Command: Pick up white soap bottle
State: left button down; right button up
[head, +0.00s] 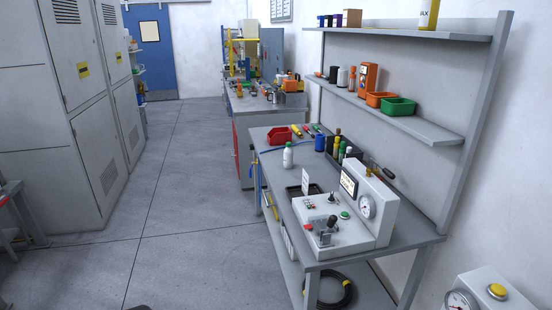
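A small white bottle (288,156) stands upright on the grey workbench (277,183), near its left edge and toward the far end. It has a dark or green band near its neck; any label is too small to read. No gripper touches it. Neither of my grippers shows in the head view.
A white control box with a gauge (346,209) sits nearer on the bench. Shelves (400,115) hang above at right. The floor (185,200) left of the bench is clear.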

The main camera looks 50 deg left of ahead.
aim_at(288, 153)
jog(key=u, duration=1.5)
jog(key=i+j+z, duration=0.1)
jog(key=i+j, duration=0.25)
jog(key=i+j+z, duration=0.1)
jog(key=i+j, duration=0.25)
jog(key=i+j+z, duration=0.1)
jog(key=i+j, duration=0.2)
jog(key=j, duration=0.25)
jog(key=i+j, duration=0.3)
jog(key=j, duration=0.15)
jog(key=i+j+z, duration=0.15)
jog(key=i+j, duration=0.15)
jog(key=j, duration=0.15)
